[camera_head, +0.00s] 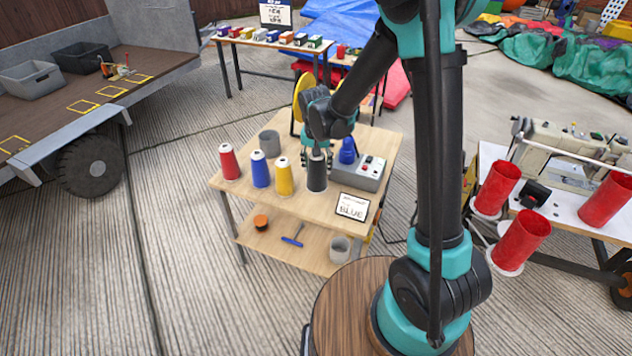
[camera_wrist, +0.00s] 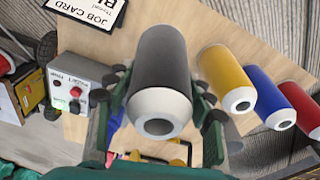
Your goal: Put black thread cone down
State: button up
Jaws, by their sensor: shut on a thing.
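The black thread cone (camera_head: 317,175) is upright at the right end of a row of cones on the wooden table (camera_head: 222,182). My gripper (camera_head: 317,148) is above it with its fingers around its top. In the wrist view the black cone (camera_wrist: 160,80) fills the middle, between the fingers of my gripper (camera_wrist: 160,110), which is shut on it. The cone's base looks at or close to the tabletop; I cannot tell whether it touches.
Yellow (camera_head: 284,177), blue (camera_head: 260,169) and red (camera_head: 229,162) cones stand left of it. A grey control box (camera_head: 358,172) is close on its right. A job card (camera_head: 352,207) reading "BLUE" is at the front edge. A grey cup (camera_head: 269,143) stands behind the cones.

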jog(key=shift+f, duration=3.6)
jog(key=shift+f, duration=0.1)
jog(key=o, duration=1.4)
notch_tip(320, 180, up, 12)
jog(key=s, duration=0.2)
jog(key=s+d+t, duration=0.1)
jog(key=s+d, duration=0.8)
jog(key=d, duration=0.3)
jog(key=s+d+n+t, duration=0.1)
jog(key=s+d, duration=0.7)
jog(key=d, duration=0.3)
jog(key=shift+s+d+f+n+t, duration=0.25)
jog(key=shift+s+d+n+t, duration=0.05)
jog(key=shift+s+d+t, duration=0.1)
